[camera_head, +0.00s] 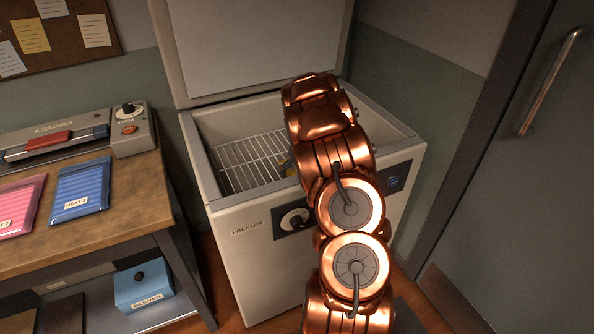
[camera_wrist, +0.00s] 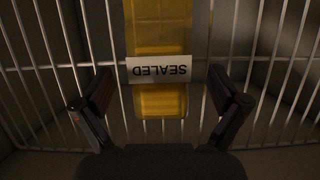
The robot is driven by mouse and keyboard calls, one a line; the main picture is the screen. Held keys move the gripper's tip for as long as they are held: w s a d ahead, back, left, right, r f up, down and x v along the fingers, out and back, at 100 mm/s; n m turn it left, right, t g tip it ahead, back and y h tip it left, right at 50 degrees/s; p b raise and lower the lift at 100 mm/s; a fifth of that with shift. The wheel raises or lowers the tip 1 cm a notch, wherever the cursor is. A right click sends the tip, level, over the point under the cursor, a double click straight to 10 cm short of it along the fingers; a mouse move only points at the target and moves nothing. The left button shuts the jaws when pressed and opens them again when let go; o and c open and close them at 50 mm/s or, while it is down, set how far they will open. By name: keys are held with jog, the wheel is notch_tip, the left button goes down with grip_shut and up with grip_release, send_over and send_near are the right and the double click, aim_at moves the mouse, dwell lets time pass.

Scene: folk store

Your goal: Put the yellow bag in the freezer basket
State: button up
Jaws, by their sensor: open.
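The yellow bag (camera_wrist: 158,103) carries a white SEALED label and lies on the wire basket (camera_wrist: 57,72) inside the freezer, as seen in the wrist view. In the head view only a small yellow patch of the bag (camera_head: 286,163) shows beside my arm. The white wire basket (camera_head: 243,165) sits inside the open chest freezer (camera_head: 265,246). My gripper (camera_wrist: 162,108) is open, with one finger on each side of the bag and a gap to it on both sides. In the head view my arm reaches into the freezer and hides the gripper.
The freezer lid (camera_head: 255,45) stands raised at the back. At left is a wooden table (camera_head: 115,215) with a sealing machine (camera_head: 55,140), a pink bag (camera_head: 18,205) and a blue bag (camera_head: 81,190). A blue glove box (camera_head: 143,285) sits on the lower shelf. A grey door (camera_head: 530,190) is at right.

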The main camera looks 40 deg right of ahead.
jog(key=v, duration=1)
jog(key=shift+s+a+r, duration=0.1)
jog(key=shift+r, duration=0.25)
jog(key=s+a+r+n+g+y, duration=0.1)
jog(key=s+a+r+n, duration=0.2)
jog(key=a+n, duration=0.45)
jog(key=s+a+r+n+g, duration=0.1)
jog(key=s+a+r+n, duration=0.3)
jog(key=a, duration=0.6)
jog(key=s+a+r+n+g+y, duration=0.1)
jog(key=s+a+r+n, duration=0.15)
jog(key=a+n, duration=0.55)
jog(key=s+a+n+g, duration=0.1)
jog(key=s+a+n, duration=0.6)
jog(key=s+n, duration=0.3)
jog(key=s+a+n+g, duration=0.2)
jog(key=s+a+n, duration=0.5)
jog(key=s+n, duration=0.3)
jog(key=s, duration=0.4)
jog(key=shift+a+r+h, duration=0.15)
jog(key=shift+a+h, duration=0.2)
jog(key=shift+h, duration=0.05)
